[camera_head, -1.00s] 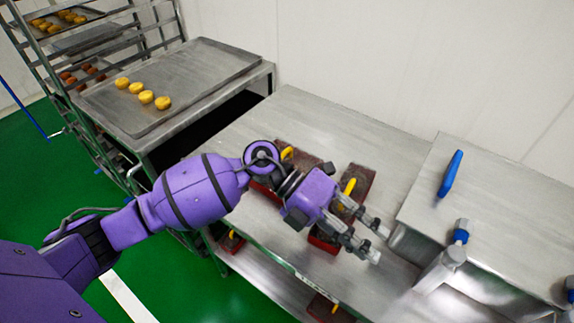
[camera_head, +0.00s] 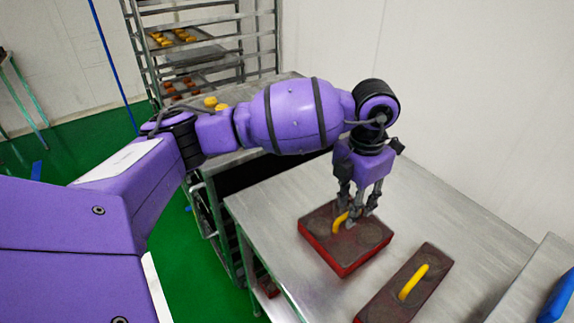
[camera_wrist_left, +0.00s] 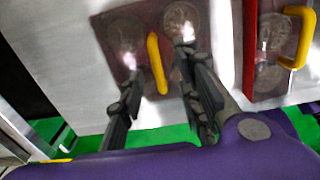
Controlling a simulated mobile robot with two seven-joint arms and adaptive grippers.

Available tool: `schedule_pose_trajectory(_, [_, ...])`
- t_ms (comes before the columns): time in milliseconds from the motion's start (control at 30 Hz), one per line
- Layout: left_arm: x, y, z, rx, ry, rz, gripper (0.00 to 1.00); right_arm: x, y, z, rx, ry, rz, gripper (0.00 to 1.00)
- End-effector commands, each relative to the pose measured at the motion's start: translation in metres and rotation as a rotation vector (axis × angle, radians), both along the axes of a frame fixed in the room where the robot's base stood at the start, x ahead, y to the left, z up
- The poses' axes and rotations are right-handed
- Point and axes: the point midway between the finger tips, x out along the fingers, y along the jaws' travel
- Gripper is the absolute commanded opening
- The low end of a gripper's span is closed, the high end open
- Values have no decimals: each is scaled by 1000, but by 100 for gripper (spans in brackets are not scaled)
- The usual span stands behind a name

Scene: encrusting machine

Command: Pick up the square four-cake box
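The square four-cake box (camera_head: 366,237) is dark on top with red sides, round cake patches and a yellow handle (camera_head: 341,223). It sits on the metal table. My left gripper (camera_head: 356,215) points down over it, its fingertips close to the top. In the left wrist view the gripper (camera_wrist_left: 158,55) is open, with one finger on each side of the yellow handle (camera_wrist_left: 157,63) and a gap to it. The box top (camera_wrist_left: 140,20) fills the upper left there, its lower part partly hidden by the fingers. My right gripper is not in view.
A narrower dark-red box (camera_head: 384,303) with a yellow handle lies to the right on the metal table (camera_head: 280,200). A metal machine (camera_head: 535,275) with a blue part stands at the right edge. A tray rack (camera_head: 205,55) stands at the back left.

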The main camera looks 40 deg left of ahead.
Motion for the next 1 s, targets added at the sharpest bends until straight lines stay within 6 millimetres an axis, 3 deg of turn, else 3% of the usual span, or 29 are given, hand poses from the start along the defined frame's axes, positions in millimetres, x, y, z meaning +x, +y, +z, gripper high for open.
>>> schedule_pose_trajectory(200, [-2,4,-34,0,5,-1,32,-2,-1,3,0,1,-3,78])
schedule_pose_trajectory(467, [-1,3,-38,-2,1,-1,32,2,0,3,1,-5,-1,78])
schedule_pose_trajectory(700, [-1,3,-37,-2,0,-2,0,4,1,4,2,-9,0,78])
schedule_pose_trajectory(1000, [0,3,-36,-2,-3,-2,0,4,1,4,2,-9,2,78])
